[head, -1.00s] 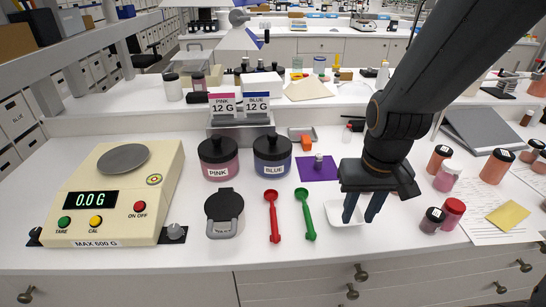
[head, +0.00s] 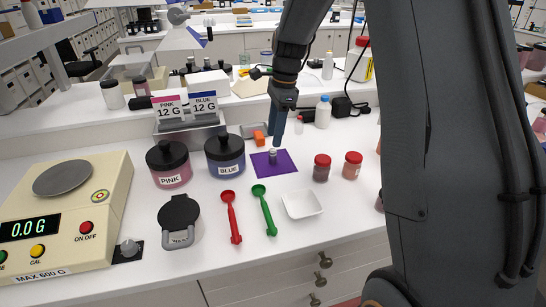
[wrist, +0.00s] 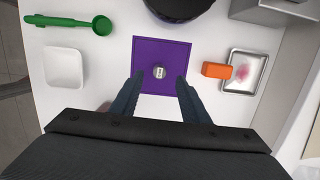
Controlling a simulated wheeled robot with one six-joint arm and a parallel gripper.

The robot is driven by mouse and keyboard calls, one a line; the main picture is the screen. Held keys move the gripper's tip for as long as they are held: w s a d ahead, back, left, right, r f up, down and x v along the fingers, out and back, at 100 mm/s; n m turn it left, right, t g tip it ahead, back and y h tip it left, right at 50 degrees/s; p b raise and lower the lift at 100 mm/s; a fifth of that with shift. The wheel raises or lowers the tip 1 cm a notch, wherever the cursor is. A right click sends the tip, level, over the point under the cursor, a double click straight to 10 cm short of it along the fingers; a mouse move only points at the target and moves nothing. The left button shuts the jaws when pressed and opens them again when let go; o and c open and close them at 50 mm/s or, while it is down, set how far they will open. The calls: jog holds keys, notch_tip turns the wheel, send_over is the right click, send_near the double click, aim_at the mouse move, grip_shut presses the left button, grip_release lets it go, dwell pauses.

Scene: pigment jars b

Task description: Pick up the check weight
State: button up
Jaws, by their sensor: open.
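The check weight (head: 273,157) is a small grey metal cylinder standing upright on a purple mat (head: 290,167). In the wrist view, the weight (wrist: 159,72) sits near the middle of the mat (wrist: 175,50), ahead of and between my two fingers. My gripper (head: 277,128) is open and empty, above and just behind the weight in the head view. In the wrist view, my fingers (wrist: 158,84) are apart on either side of the mat's near part, and nothing is between their pads.
A blue jar (head: 226,158) stands left of the mat, with a pink jar (head: 168,165) beyond it. An orange block (head: 259,138) lies behind the mat. A white dish (head: 301,204) and green scoop (head: 264,208) lie in front. Red-capped jars (head: 321,168) stand to the right.

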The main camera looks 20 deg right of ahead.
aim_at(273, 150)
jog(key=shift+a+f+p, duration=0.2)
jog(key=shift+f+p, duration=0.55)
jog(key=shift+f, duration=1.1)
jog(key=shift+a+f+p, duration=0.15)
jog(key=shift+f+p, duration=0.55)
jog(key=shift+f, duration=1.15)
grip_shut()
